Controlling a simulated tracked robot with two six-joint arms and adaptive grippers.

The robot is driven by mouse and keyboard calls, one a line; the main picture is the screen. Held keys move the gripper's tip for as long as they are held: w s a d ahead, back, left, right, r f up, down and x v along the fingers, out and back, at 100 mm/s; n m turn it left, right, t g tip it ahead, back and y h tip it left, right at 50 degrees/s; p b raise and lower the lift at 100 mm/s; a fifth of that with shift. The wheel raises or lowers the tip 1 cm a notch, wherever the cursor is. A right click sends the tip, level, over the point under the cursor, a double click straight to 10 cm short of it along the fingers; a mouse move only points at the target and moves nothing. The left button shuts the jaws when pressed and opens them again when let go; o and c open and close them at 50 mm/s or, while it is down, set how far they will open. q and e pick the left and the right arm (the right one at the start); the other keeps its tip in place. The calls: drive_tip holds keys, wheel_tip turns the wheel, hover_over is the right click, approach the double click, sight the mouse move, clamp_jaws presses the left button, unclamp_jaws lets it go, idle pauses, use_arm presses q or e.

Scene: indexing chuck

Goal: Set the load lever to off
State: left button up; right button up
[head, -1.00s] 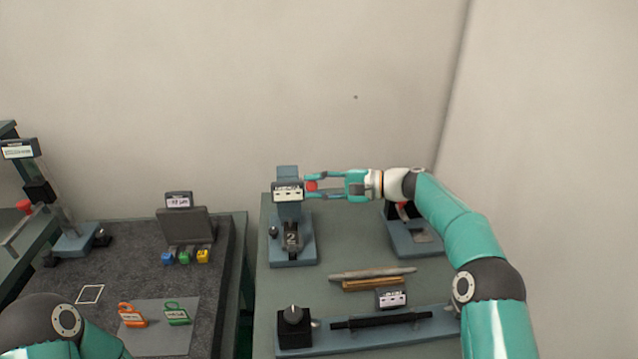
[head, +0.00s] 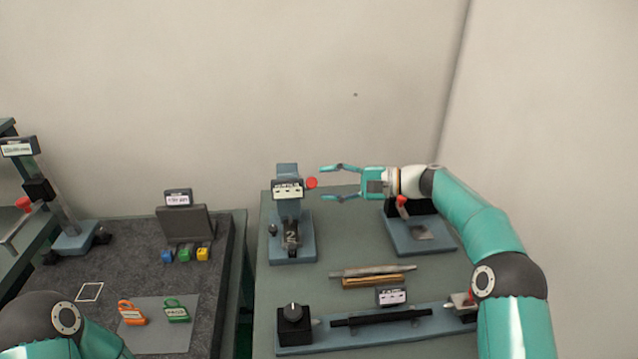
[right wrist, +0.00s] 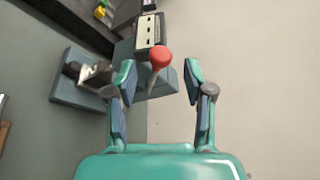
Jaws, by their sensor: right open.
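A red ball knob (head: 311,183) on a short lever sticks out to the right of a blue-grey upright device (head: 288,172) with a label plate (head: 287,189). The plate's writing is too small to read, so I cannot tell the lever's setting. My right gripper (head: 325,183) is open and empty just right of the knob, its fingers pointing left at it. In the right wrist view the knob (right wrist: 160,57) appears between and beyond the open fingertips (right wrist: 160,72), apart from both. My left gripper is out of view.
A fixture with another red-tipped lever (head: 402,200) stands under my right wrist. Two rods (head: 373,274), a black dial box (head: 293,325) and a long rail lie nearer. The left bench holds orange (head: 132,313) and green (head: 177,311) tags and coloured blocks.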

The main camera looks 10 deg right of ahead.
drive_tip(key=v, duration=0.8)
drive_tip(key=shift+d, duration=0.25)
drive_tip(key=shift+c, duration=0.3)
drive_tip(key=shift+c, duration=1.2)
drive_tip(key=shift+a+r+y, duration=0.15)
drive_tip(key=shift+r+y, duration=0.1)
drive_tip(key=shift+y, duration=0.05)
drive_tip(key=c, duration=0.3)
drive_tip(key=shift+s+a+m+t+y, duration=0.2)
drive_tip(key=shift+a+m+t+y, duration=0.1)
drive_tip(key=shift+a+y, duration=0.2)
drive_tip(key=shift+s+a+m+t+y, duration=0.2)
drive_tip(key=shift+a+m+y, duration=0.1)
drive_tip(key=shift+a+y, duration=0.15)
clamp_jaws()
drive_tip(key=s+f+m+t+b, duration=0.3)
drive_tip(key=f+m+t+b, duration=0.55)
drive_tip(key=m+b, duration=0.2)
drive_tip(key=p+x, duration=0.4)
drive_tip(key=x, duration=0.6)
